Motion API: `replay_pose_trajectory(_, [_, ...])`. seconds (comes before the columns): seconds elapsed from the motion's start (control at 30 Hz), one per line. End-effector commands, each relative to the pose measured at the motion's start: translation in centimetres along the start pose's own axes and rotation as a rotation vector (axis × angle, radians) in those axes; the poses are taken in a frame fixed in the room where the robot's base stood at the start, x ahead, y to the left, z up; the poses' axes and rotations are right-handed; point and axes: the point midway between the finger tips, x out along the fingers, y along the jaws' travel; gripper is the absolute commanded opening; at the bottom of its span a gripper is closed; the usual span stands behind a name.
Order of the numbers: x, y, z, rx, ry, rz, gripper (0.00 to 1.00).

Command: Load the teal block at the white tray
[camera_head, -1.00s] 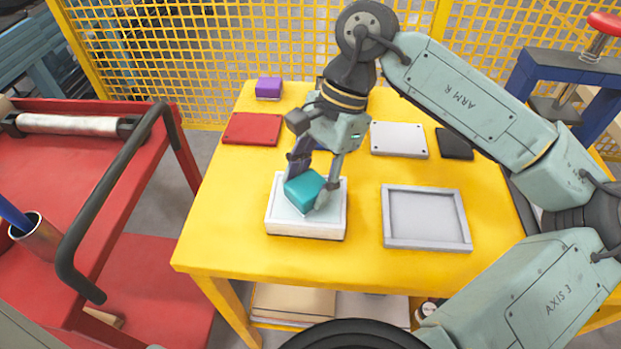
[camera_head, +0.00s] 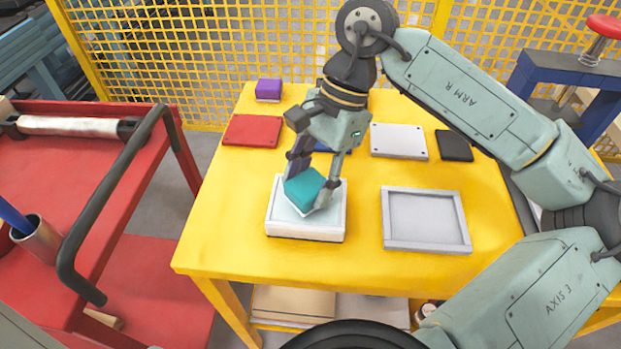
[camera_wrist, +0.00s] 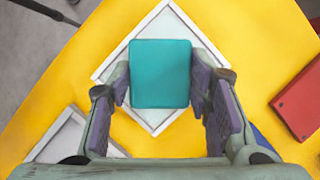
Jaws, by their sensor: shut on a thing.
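The teal block (camera_head: 304,186) is held between the fingers of my gripper (camera_head: 315,180), over the white tray (camera_head: 305,233). The tray is a square with a raised rim and a pale inside, at the front middle of the yellow table. In the wrist view, the teal block (camera_wrist: 161,74) sits between the two fingers (camera_wrist: 162,90), with the white tray (camera_wrist: 112,62) beneath it as a diamond. The block is turned relative to the tray's rim. I cannot tell whether its underside touches the tray floor.
A grey tray (camera_head: 427,245) lies empty to the right on the yellow table (camera_head: 220,235). Behind are a red plate (camera_head: 252,130), a purple block (camera_head: 268,89), a light grey plate (camera_head: 398,140) and a black plate (camera_head: 454,145). A red cart (camera_head: 60,190) stands left.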

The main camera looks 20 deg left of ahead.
Motion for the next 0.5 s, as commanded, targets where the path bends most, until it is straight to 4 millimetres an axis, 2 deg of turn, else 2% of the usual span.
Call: replay_pose_trajectory(0.5, [-4.2,-0.1,1.8,0.0,-0.001,-0.002,0.23])
